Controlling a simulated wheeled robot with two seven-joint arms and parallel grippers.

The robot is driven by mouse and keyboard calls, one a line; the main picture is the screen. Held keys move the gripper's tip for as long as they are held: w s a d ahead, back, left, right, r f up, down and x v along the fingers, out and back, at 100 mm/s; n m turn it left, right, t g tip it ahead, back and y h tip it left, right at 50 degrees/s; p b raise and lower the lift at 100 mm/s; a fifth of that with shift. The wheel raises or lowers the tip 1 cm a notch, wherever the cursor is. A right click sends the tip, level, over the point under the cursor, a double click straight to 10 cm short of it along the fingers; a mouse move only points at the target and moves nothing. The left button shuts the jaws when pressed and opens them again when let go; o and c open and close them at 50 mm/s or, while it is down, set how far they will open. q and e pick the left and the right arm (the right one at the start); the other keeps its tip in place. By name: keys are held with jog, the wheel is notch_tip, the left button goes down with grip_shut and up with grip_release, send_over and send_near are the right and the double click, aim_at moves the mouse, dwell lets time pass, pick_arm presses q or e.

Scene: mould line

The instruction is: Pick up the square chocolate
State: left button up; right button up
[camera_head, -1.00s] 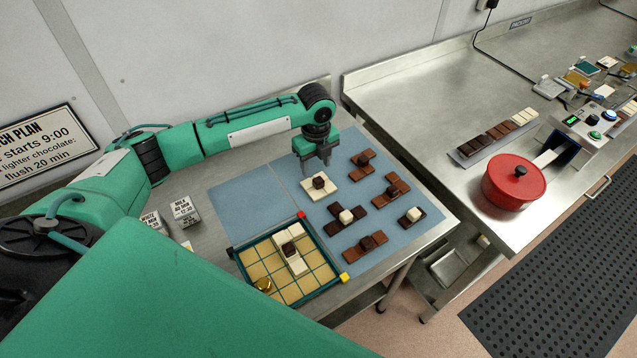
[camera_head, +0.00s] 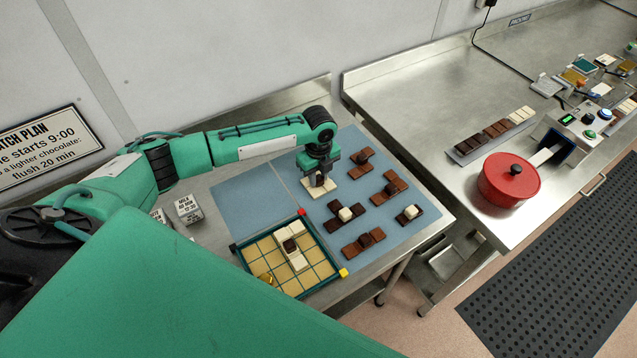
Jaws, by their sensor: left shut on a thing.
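The square chocolate (camera_head: 311,192) is a white slab with a dark knob on top, at the upper middle of the blue mat (camera_head: 240,203). My left gripper (camera_head: 319,180) is directly above it, pointing down, with its fingers shut on the dark knob, which they partly hide. The slab looks flat and at or very near the mat; I cannot tell whether it touches. My right gripper is not in view.
Several dark chocolate pieces with knobs (camera_head: 363,243) lie close by on the mat's right half. A gridded tray (camera_head: 323,242) in front holds a white piece with a dark knob (camera_head: 290,246). A red pot (camera_head: 508,183) stands on the right-hand counter. The mat's left half is clear.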

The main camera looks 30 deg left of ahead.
pick_arm(q)
jog(key=shift+r, duration=0.15)
jog(key=shift+w+r+b, duration=0.1)
jog(key=shift+r+b, duration=0.2)
jog(key=shift+r, duration=0.25)
notch_tip(320, 180, up, 18)
jog(key=b, duration=0.4)
notch_tip(320, 180, up, 8)
jog(key=p, duration=0.8)
send_over(319, 178)
jog(key=shift+f, duration=0.15)
